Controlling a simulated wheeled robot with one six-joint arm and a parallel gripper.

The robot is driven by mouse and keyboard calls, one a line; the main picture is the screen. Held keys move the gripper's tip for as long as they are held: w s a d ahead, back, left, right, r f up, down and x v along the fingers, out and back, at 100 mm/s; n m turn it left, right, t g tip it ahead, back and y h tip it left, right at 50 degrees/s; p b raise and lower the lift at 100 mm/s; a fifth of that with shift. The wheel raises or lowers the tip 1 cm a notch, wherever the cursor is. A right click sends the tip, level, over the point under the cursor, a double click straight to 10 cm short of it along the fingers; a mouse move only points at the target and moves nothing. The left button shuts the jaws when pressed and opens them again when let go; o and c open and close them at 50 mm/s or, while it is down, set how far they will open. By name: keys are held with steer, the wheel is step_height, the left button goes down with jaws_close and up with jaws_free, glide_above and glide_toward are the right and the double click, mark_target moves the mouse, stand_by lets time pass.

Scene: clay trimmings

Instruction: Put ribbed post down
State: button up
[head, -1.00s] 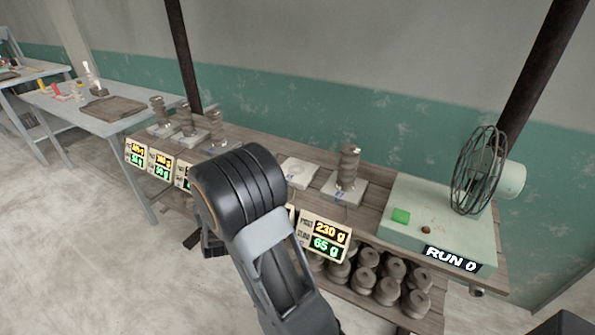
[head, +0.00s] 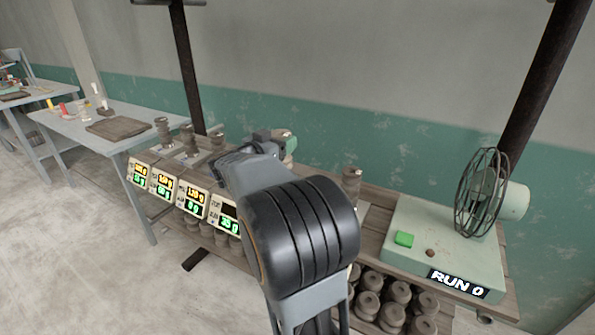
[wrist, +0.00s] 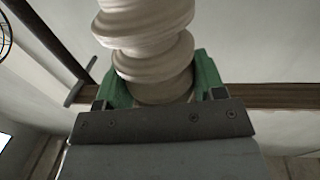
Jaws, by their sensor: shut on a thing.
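The ribbed post (wrist: 148,38) is a pale grey clay piece with bulging, twisted rings. In the wrist view it stands up between the green fingers of my gripper (wrist: 155,84), which are shut on its lower part. In the head view my gripper (head: 284,146) is raised above the back of the wooden bench, right of the left group of posts. What lies directly under the gripper is hidden.
Other ribbed posts stand on pale scales, one (head: 351,184) just right of my arm. Lit displays (head: 195,198) line the bench front. A green fan unit (head: 445,245) marked RUN 0 sits at the right end. Several clay pieces (head: 392,316) lie below. A dark pole (head: 187,70) rises behind.

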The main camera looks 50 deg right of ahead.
steer(key=w+d+f+b, duration=0.1)
steer(key=w+d+f, duration=0.1)
steer(key=d+f, duration=0.8)
steer(key=shift+w+f+b, duration=0.35)
steer(key=shift+f, duration=0.3)
steer(key=shift+f, duration=0.2)
steer(key=o, duration=1.3)
